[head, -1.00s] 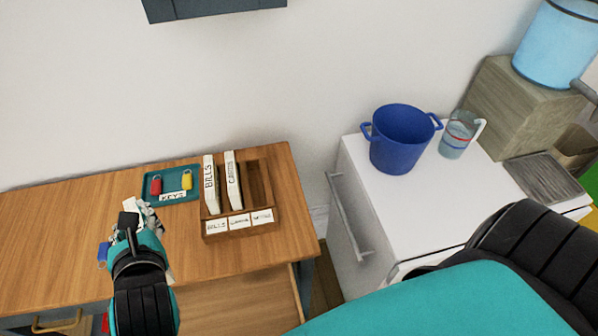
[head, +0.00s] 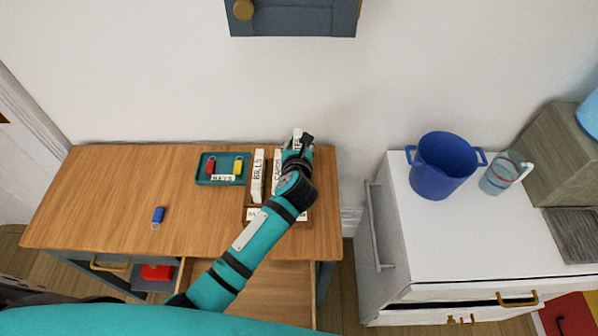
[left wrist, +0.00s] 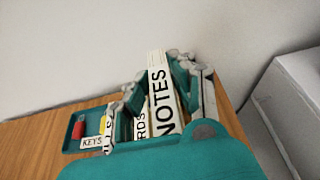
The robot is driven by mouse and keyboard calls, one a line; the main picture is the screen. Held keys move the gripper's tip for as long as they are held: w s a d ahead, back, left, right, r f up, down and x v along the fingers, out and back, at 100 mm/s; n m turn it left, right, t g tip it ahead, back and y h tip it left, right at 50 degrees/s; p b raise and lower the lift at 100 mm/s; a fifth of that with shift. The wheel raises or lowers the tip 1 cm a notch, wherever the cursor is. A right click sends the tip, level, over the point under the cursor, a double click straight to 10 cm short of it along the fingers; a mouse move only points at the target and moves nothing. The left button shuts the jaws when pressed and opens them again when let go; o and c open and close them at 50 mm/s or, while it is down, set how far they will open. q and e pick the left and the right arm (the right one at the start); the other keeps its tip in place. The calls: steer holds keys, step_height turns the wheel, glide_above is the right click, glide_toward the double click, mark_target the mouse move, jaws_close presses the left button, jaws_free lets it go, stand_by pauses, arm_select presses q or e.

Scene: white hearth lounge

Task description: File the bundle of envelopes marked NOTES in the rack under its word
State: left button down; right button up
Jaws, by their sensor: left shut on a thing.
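The NOTES bundle (head: 297,136) is white and upright, gripped by my left gripper (head: 299,150) at the right side of the rack (head: 306,216). In the left wrist view the word NOTES faces the camera on the bundle (left wrist: 161,100), between the fingers of the left gripper (left wrist: 160,85). Its top stands higher than the BILLS bundle (head: 258,176) and CARDS bundle (head: 277,170), which stand in the rack's left and middle compartments. My arm hides the right compartment and most front labels, so I cannot tell whether the bundle's lower end is inside. My right gripper is out of view.
A teal KEYS tray (head: 205,181) with red and yellow tags sits left of the rack. A blue tag (head: 158,215) lies on the desk (head: 110,200). A drawer (head: 270,290) is open below. A grey wall cabinet (head: 300,18) hangs above.

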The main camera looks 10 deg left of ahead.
arm_select(q)
step_height(320, 180, down, 8)
steer(key=shift+d+f, duration=0.1)
stand_by(0.4)
steer(key=c, duration=1.1)
jaws_free()
steer(key=shift+b, duration=0.3)
steer(key=shift+r, duration=0.2)
steer(key=shift+s+d, duration=0.1)
steer(key=shift+s, duration=0.3)
steer(key=v, duration=1.1)
steer(key=shift+r+b, duration=0.2)
steer(key=shift+b, duration=0.2)
